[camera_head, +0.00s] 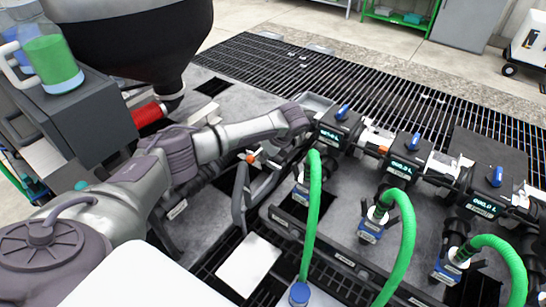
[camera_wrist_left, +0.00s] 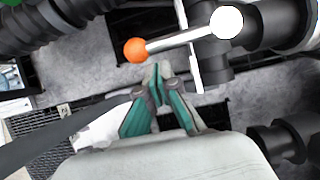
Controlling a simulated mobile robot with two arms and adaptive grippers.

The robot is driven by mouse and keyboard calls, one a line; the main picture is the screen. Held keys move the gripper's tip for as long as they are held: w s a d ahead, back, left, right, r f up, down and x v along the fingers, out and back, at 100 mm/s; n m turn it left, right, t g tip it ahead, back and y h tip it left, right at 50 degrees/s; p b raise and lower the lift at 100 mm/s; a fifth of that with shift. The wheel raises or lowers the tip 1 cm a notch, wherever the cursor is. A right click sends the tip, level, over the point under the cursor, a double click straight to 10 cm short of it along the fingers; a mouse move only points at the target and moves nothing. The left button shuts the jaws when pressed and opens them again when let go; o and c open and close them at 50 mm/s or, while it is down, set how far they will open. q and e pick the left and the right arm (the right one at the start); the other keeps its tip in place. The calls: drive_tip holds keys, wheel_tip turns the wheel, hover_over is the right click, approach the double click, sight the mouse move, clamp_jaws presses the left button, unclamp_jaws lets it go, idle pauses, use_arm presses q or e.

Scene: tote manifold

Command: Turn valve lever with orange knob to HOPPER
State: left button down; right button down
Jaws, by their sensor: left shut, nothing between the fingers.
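In the left wrist view an orange knob (camera_wrist_left: 135,50) sits on the end of a silver lever (camera_wrist_left: 178,40), which runs right and slightly up to a white round end. My left gripper (camera_wrist_left: 157,78) is shut and empty, its teal-padded fingertips just below and right of the knob. No clear contact shows. In the head view my left arm reaches from the left to a wrist near the manifold; its fingertips are not clear there. Small orange spots show by the wrist and along the manifold; I cannot tell which is this knob. No HOPPER marking is readable. My right gripper is not seen.
The black manifold has several valve blocks with blue handles (camera_head: 343,111) and lit labels. Green hoses (camera_head: 313,200) arch up in front of it. A large hopper (camera_head: 140,40) stands at the upper left. Black floor grating (camera_head: 380,85) lies behind the manifold.

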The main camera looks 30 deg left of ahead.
use_arm(q)
drive_tip(key=shift+a+r, duration=0.1)
drive_tip(key=shift+a, duration=0.3)
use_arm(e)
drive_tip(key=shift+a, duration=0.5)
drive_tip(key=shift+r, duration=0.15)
